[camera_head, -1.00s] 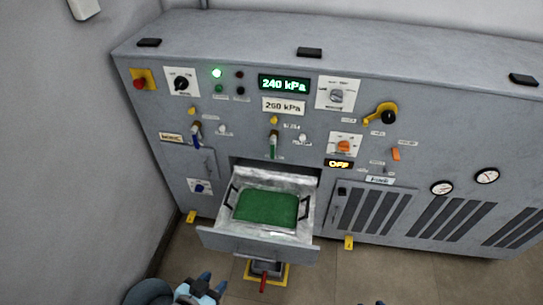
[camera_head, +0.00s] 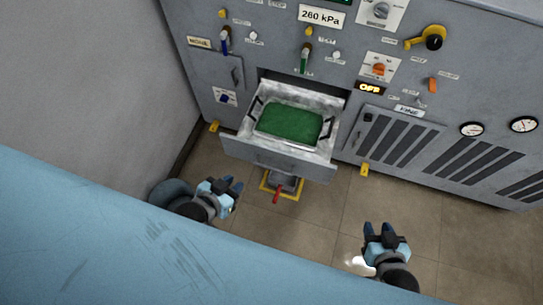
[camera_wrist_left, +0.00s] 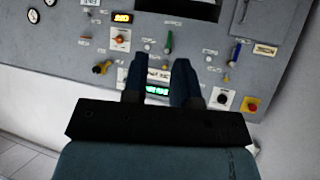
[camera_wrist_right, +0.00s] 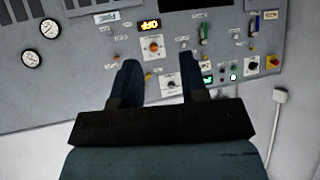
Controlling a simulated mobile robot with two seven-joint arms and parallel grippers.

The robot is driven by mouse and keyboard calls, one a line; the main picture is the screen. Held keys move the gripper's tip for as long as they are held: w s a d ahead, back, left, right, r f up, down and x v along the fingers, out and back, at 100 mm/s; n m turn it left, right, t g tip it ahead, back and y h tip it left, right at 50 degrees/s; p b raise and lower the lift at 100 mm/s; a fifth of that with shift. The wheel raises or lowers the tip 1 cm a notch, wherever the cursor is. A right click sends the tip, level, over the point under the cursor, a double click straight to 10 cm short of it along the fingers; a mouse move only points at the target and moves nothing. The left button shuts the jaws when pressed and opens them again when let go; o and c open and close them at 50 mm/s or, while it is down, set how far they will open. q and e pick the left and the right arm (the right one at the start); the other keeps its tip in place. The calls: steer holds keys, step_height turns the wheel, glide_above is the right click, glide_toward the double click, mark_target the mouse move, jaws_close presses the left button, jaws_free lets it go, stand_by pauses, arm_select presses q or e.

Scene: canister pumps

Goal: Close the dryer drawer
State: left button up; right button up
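The dryer drawer (camera_head: 277,156) is pulled out of the grey cabinet. It holds a tray (camera_head: 322,138) of green material with a dark handle at each side. My left gripper (camera_head: 237,186) is to the left of and in front of the drawer, apart from it, with its fingers apart and nothing between them. My right gripper (camera_head: 384,230) is right of the drawer, over the floor, open and empty. The left wrist view shows the left fingers (camera_wrist_left: 160,75) parted against the panel. The right wrist view shows the right fingers (camera_wrist_right: 157,75) wider apart.
A red-handled fixture (camera_head: 277,193) on a yellow-edged base is on the floor below the drawer. The cabinet panel (camera_head: 300,82) carries switches, knobs, displays and gauges (camera_head: 472,129). A wall stands at the left. My blue body fills the bottom left.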

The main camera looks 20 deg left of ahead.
arm_select(q)
steer(key=c, duration=0.4)
steer(key=shift+f+b, duration=0.25)
steer(key=shift+b, duration=0.1)
jaws_close()
steer(key=m+t+y+b, duration=0.3)
steer(key=m+t+b, duration=0.8)
steer(key=b, duration=2.8)
glide_toward(231, 141)
steer(key=w+r+m+g+b, duration=0.2)
steer(key=w, duration=0.1)
steer(key=w+r+m+g+b, duration=0.1)
steer(key=w+m+g, duration=0.1)
steer(key=shift+w+r, duration=0.15)
steer(key=shift+w, duration=0.85)
arm_select(e)
steer(key=w+a+f+t+y, duration=0.1)
steer(key=w+a+f+y, duration=0.1)
steer(key=f, duration=0.5)
steer(key=w+a+f+n+t+y, duration=0.1)
steer(key=w+a+f+t+y, duration=0.1)
steer(key=a+f+y, duration=0.2)
steer(key=shift+a+f+t, duration=0.3)
steer(key=shift+a+f, duration=0.95)
steer(key=shift+f, duration=0.3)
